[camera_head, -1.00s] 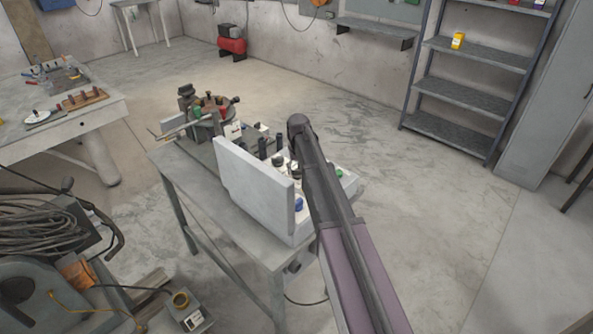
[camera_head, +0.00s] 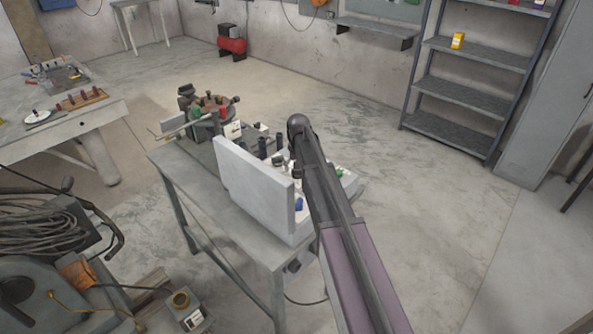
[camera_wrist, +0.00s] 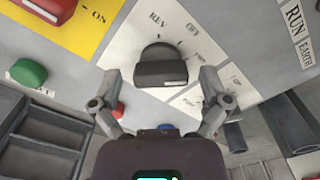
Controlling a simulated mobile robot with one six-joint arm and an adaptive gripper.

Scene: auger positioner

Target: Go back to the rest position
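In the wrist view my gripper (camera_wrist: 160,77) is open, with one finger on each side of a black rotary knob (camera_wrist: 162,66). The knob sits on a white plate (camera_wrist: 150,22) marked REV and OFF. Nothing is clearly gripped, and a gap shows between each finger and the knob. In the head view my arm reaches over the grey control box (camera_head: 252,188) on the bench; the fingers are hidden there.
A red button (camera_wrist: 48,8) on a yellow ON plate and a green button (camera_wrist: 28,72) are nearby. The metal bench (camera_head: 190,185) also bears a vise-like machine (camera_head: 205,108). Shelves (camera_head: 470,100) stand at the back right; the floor between is clear.

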